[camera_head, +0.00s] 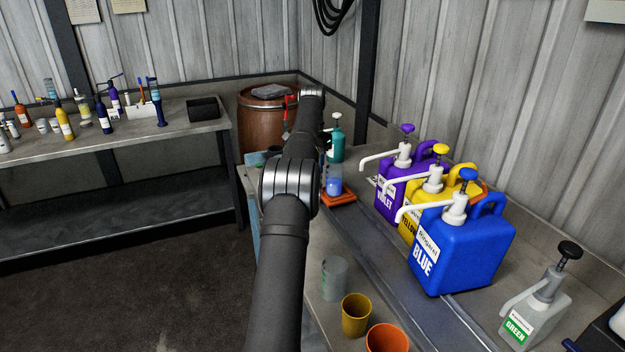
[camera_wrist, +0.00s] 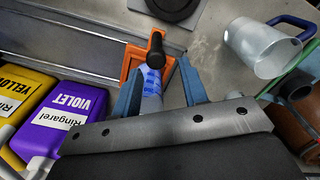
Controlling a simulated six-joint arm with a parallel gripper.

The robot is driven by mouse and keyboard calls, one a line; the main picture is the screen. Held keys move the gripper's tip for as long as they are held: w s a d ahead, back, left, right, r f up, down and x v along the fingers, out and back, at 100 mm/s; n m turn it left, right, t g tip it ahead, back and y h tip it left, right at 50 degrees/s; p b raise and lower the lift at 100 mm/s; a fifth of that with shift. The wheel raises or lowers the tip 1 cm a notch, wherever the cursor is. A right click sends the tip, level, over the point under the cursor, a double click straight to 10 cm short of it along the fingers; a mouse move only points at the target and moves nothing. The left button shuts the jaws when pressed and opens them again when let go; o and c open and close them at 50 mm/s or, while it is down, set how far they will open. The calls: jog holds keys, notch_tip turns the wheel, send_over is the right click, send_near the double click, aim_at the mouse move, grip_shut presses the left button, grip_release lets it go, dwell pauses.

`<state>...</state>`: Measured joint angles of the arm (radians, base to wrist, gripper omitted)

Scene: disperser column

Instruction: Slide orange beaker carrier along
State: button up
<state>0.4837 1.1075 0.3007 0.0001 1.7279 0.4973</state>
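The orange beaker carrier (camera_head: 340,199) sits on the bench rail to the right of my arm in the head view. A clear beaker with blue contents (camera_head: 333,184) stands on it. In the wrist view the orange carrier (camera_wrist: 130,62) shows at the end of the grey rail, partly hidden by the beaker (camera_wrist: 150,82) and a black knob-shaped part. My gripper (camera_wrist: 159,62) is open, with one blue finger on each side of the beaker. A gap shows on the right side; contact on the left cannot be told. In the head view my arm hides the gripper.
Violet (camera_head: 393,190), yellow (camera_head: 408,228) and blue (camera_head: 462,248) jugs stand right of the rail, their spouts reaching toward it. A clear cup (camera_head: 334,279), a yellow cup (camera_head: 356,315) and an orange cup (camera_head: 386,340) stand near the front. A barrel (camera_head: 262,122) is behind.

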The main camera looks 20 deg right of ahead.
jog(key=shift+r, duration=1.7)
notch_tip(320, 180, down, 12)
jog(key=shift+f, duration=0.15)
jog(key=shift+s, duration=0.25)
jog(key=shift+w+r, duration=0.1)
jog(key=shift+r, duration=0.1)
